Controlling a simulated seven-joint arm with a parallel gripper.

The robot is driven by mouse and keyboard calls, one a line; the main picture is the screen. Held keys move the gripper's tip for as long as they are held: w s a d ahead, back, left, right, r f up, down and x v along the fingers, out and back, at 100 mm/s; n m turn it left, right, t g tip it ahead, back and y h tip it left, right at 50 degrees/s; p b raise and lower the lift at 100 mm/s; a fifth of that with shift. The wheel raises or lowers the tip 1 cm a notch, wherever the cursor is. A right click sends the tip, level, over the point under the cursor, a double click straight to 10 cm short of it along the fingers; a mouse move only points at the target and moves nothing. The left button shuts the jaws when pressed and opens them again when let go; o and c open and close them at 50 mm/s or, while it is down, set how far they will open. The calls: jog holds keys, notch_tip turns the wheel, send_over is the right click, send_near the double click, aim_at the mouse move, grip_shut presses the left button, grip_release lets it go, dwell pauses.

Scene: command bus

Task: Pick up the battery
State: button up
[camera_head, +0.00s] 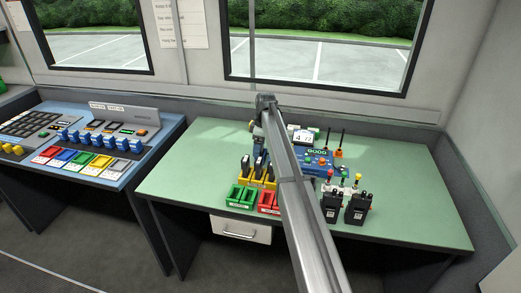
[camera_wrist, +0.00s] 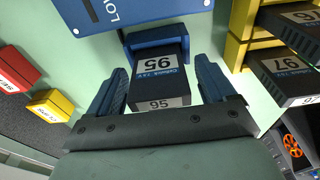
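A dark battery (camera_wrist: 160,78) labelled 95 shows in the middle of the wrist view, its far end in a blue holder (camera_wrist: 155,37). My gripper (camera_wrist: 160,70) is open, with one blue-grey finger on each side of this battery. Narrow gaps show between the fingers and the battery's sides. Another battery (camera_wrist: 290,72), labelled 97, lies to the right in a yellow holder (camera_wrist: 235,52). Part of a further battery shows above it at the picture's edge. In the head view my arm covers part of the table, and my fingers cannot be made out there.
Two black handheld devices (camera_head: 357,208) stand to the right of my arm. The green table (camera_head: 420,205) is clear at the right. A control console (camera_head: 90,140) stands at the left.

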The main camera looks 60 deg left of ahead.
jog(key=c, duration=1.1)
jog(key=shift+c, duration=0.2)
jog(key=shift+r, duration=0.2)
notch_tip(320, 180, up, 10)
jog(key=shift+f, duration=0.15)
